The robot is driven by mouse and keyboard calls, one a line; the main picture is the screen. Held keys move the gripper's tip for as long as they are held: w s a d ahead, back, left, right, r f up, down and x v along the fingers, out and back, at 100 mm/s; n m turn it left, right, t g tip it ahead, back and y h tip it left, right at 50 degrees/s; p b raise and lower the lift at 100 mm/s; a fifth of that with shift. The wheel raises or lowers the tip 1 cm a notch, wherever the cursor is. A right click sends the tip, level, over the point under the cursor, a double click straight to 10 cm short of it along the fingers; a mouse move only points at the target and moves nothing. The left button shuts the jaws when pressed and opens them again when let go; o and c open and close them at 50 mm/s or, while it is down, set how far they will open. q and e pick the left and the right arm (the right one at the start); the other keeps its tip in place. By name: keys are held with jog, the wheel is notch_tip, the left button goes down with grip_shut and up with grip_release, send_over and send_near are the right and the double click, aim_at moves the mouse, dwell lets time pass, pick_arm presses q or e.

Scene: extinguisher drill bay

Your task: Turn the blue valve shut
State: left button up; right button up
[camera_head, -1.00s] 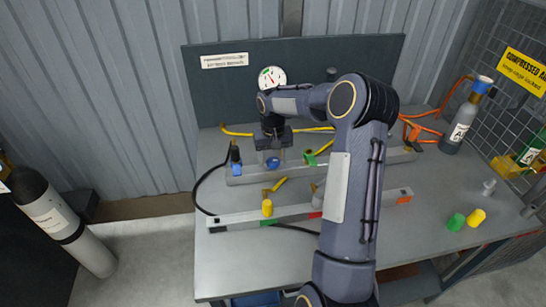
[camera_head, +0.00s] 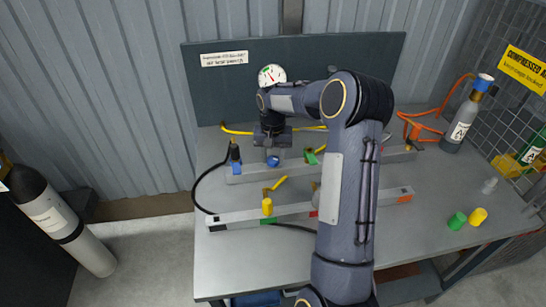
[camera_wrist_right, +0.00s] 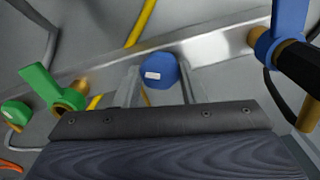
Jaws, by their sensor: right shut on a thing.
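A blue fitting (camera_wrist_right: 285,35) with a wing and a black hose lies at the right in the wrist view, apart from the fingers. My left gripper is not in view.
A green winged fitting (camera_wrist_right: 52,88) lies left of the fingers in the wrist view. A yellow fitting (camera_head: 267,207) stands on the front rail (camera_head: 345,205). Green (camera_head: 457,220) and yellow (camera_head: 478,215) caps lie at the right. The table's front left is clear.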

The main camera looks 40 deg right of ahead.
aim_at(273, 159)
jog(key=m, duration=0.6)
jog(key=shift+m, duration=0.3)
jog(key=m, duration=0.6)
dwell(0.4)
jog(key=o, duration=1)
jog(key=shift+r, duration=0.1)
notch_tip(273, 159, up, 8)
jog(key=shift+f, duration=0.15)
